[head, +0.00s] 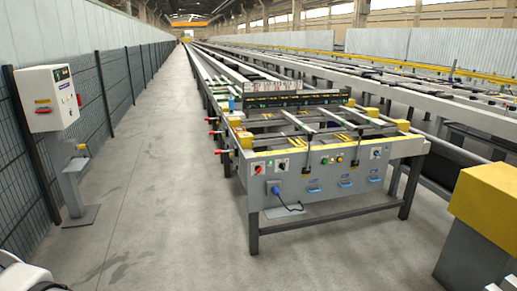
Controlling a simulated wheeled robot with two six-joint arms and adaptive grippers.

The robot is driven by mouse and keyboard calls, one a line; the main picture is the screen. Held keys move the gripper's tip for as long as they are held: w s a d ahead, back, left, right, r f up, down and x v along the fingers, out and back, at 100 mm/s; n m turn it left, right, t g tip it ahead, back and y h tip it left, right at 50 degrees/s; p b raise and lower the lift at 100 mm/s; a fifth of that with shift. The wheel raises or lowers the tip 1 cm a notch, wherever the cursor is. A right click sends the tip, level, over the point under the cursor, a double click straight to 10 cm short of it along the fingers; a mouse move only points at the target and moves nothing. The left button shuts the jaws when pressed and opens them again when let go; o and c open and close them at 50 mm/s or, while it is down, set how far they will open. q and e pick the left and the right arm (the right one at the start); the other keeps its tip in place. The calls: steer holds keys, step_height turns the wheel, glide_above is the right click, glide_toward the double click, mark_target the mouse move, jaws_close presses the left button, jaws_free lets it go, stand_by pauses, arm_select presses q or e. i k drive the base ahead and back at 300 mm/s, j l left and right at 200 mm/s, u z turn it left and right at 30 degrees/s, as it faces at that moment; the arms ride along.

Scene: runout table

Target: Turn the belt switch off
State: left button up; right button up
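The runout table (330,190) stands ahead of me, with its grey end panel facing me. On the panel's left part is a red rotary switch (257,169), with a black rotary switch (283,163) just right of it. Small buttons (332,160) sit near the middle, and another switch (376,152) sits at the right end. The labels are too small to read, so I cannot tell which one is the belt switch or how it is set. Neither gripper shows; only bits of my arms seem to show at the bottom corners.
A white control box (48,98) on a grey post stands at the left by a dark mesh fence (112,85). A blue plug with a cable (277,193) hangs on the panel. A yellow-topped block (487,200) stands at the right. The floor (160,190) before the table is clear.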

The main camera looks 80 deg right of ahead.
mark_target(257, 169)
steer(key=z, duration=3.2)
steer(key=i+z, duration=0.2)
steer(key=i, duration=1.95)
